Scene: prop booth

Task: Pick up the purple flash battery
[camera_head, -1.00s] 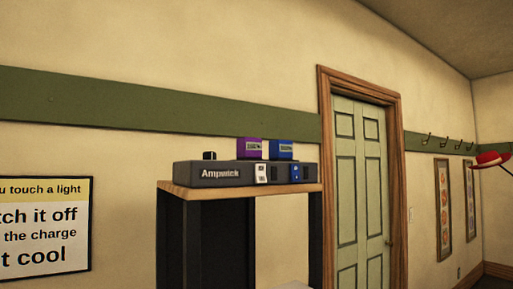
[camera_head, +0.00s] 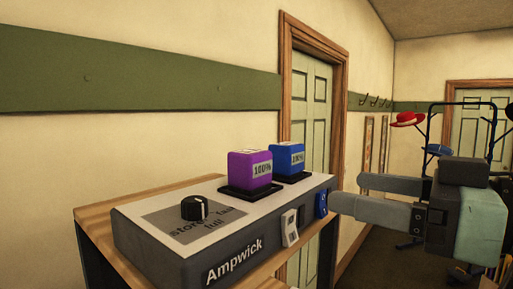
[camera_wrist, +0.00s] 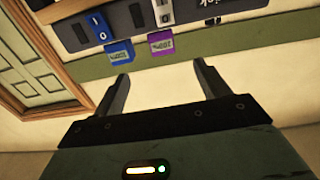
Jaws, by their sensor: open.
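The purple flash battery (camera_head: 250,168) sits upright in a black slot on top of the grey Ampwick charger (camera_head: 150,254). Its label reads 100%. A blue battery (camera_head: 286,158) sits just to its right and farther back, its label hard to read. My gripper (camera_head: 346,192) is open and empty to the right of the charger, with its fingers pointing left towards it. In the wrist view, the purple battery (camera_wrist: 161,44) lies ahead, between the lines of the open fingers (camera_wrist: 161,75) but beyond their tips. The blue battery (camera_wrist: 119,50) is to its left.
The charger has a black dial (camera_head: 195,207) on top, and a white switch (camera_head: 290,228) and a blue switch (camera_head: 321,204) on its front. It stands on a wooden shelf top (camera_head: 95,222) near the wall. A hat stand (camera_head: 432,130) is behind my gripper.

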